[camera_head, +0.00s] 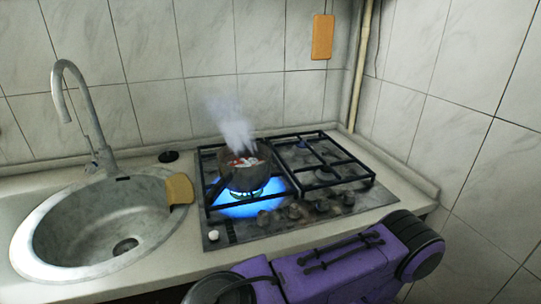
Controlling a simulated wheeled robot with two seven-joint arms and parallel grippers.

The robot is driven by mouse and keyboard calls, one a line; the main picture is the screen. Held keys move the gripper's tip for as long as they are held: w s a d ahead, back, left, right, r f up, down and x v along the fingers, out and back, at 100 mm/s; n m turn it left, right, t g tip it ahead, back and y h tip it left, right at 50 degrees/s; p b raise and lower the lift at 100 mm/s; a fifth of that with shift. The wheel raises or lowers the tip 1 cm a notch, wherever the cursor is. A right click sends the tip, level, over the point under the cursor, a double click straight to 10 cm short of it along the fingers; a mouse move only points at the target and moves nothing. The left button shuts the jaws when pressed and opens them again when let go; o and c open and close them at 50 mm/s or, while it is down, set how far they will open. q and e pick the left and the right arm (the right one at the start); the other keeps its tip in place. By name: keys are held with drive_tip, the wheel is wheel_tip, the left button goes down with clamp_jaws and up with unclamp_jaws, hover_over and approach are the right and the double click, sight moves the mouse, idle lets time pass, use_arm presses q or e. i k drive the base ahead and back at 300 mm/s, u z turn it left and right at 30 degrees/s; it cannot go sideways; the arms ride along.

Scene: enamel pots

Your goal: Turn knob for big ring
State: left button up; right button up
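A dark gas hob (385,196) is set in the worktop. Several round knobs run along its front right part, among them a brownish knob (264,218) and a darker knob (294,211). A white button (213,235) sits at the hob's front left corner. A blue flame (238,208) burns on the left side under a dark pot (240,177) with food in it. The right-hand burners (325,173) show no flame. I cannot tell which knob serves the big ring. A purple arm of mine crosses the bottom right, in front of the hob. Neither gripper shows.
Steam rises from the pot, whose handle points to the front left. A round steel sink (60,232) with a tall tap (90,125) is on the left, with a yellow sponge (179,189) on its rim. Tiled walls close off the back and right.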

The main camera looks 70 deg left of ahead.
sight(292, 214)
drive_tip(key=u, duration=0.05)
drive_tip(key=k, duration=0.2)
drive_tip(key=z, duration=0.55)
drive_tip(key=i, duration=0.8)
drive_tip(key=u, duration=3.9)
drive_tip(key=k, duration=0.3)
drive_tip(key=z, duration=0.7)
drive_tip(key=i, duration=0.5)
drive_tip(key=u, duration=0.05)
